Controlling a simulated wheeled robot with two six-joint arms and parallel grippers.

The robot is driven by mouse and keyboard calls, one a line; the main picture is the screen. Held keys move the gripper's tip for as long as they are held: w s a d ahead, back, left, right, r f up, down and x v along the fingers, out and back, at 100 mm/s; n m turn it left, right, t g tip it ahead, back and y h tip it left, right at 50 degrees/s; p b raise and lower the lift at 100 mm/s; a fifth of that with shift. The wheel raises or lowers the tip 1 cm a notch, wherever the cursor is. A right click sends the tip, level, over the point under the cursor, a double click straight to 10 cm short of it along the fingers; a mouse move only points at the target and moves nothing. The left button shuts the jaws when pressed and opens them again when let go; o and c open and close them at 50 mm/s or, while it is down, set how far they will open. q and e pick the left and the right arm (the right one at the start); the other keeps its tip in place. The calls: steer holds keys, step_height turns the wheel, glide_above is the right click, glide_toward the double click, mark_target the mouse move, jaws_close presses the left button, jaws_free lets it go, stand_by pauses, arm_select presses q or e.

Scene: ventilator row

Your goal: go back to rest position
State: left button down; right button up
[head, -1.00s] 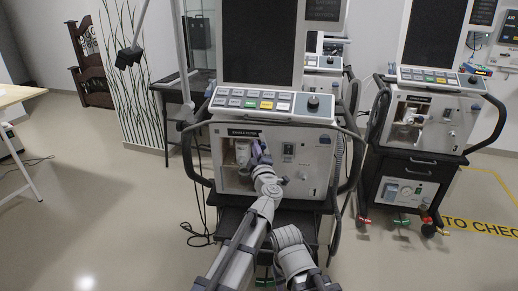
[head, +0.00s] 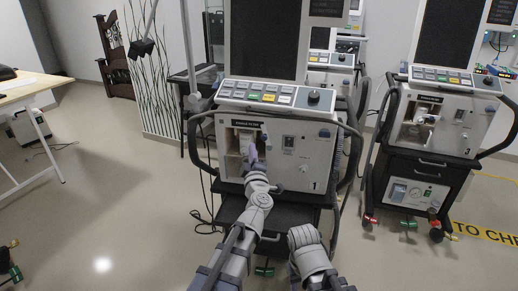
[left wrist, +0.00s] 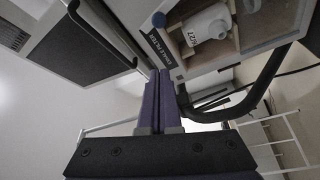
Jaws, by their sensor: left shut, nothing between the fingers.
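My left gripper (head: 252,158) is in front of the open filter recess (head: 233,138) of the ventilator (head: 312,150) marked 1. In the left wrist view its purple fingers (left wrist: 160,78) are together with nothing between them. That view also shows a white filter body (left wrist: 208,26) with printed characters inside the recess, apart from the fingers. In the head view the gripper partly hides the recess. A grey link of my right arm (head: 310,258) shows at the bottom; my right gripper is not in view.
A second ventilator (head: 440,125) on a black cart stands to the right. Black side handles (head: 190,150) flank the near ventilator. A table (head: 28,88) stands at the left. Open floor (head: 110,215) lies at the lower left.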

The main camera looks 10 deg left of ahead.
arm_select(q)
steer(key=shift+s, duration=0.35)
arm_select(e)
steer(key=shift+s+d, duration=0.15)
steer(key=shift+d, duration=0.15)
